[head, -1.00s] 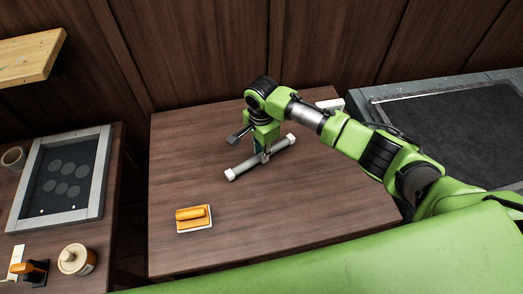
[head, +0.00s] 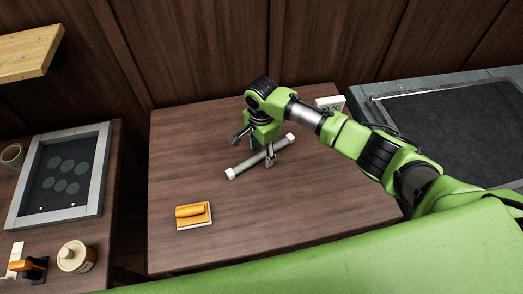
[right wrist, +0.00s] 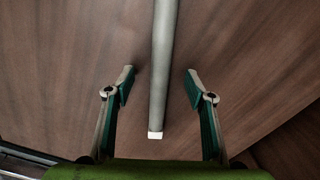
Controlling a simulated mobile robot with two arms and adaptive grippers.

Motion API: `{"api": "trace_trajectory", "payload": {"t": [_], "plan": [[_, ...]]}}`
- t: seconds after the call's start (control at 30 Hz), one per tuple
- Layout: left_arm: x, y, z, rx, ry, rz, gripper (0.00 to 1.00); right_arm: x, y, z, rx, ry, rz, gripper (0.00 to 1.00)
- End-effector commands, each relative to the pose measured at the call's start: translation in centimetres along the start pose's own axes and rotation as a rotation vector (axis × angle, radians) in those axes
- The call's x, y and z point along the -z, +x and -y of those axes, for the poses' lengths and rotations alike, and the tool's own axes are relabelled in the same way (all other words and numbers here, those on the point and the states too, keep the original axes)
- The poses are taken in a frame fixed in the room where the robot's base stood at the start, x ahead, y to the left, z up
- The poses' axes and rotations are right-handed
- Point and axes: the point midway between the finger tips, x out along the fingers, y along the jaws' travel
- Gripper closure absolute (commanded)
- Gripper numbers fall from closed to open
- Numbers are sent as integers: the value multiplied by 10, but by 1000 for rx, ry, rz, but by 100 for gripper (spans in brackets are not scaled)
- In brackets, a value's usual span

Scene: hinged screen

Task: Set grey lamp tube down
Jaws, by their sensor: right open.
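The grey lamp tube (head: 246,164) has white end caps and lies slantwise on the brown table, below my right gripper. In the right wrist view the tube (right wrist: 164,62) runs between the two fingers, with a clear gap on each side. My right gripper (head: 264,156) is open and straddles the tube without holding it; its spread fingers (right wrist: 160,80) show in the right wrist view. Part of the tube's middle is hidden by a finger in the head view. My left gripper is not in view.
On the brown table (head: 310,228), an orange-handled block (head: 193,214) sits at front left and a small white device (head: 329,103) at the back right. A side table at left holds a framed panel (head: 62,178) and a jar (head: 76,257).

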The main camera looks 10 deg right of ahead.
Motion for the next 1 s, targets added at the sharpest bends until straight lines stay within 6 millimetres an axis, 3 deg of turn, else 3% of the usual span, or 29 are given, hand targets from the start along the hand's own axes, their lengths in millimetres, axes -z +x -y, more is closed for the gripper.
{"api": "trace_trajectory", "payload": {"t": [0.27, 0.6, 1.0], "plan": [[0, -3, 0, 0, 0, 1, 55, 0, -3, 0, 0, 0, 0, 51], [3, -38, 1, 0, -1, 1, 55, 0, -33, 0, -1, 1, 1, 51], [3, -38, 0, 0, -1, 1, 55, 0, -68, 1, 2, 0, 1, 51]]}}
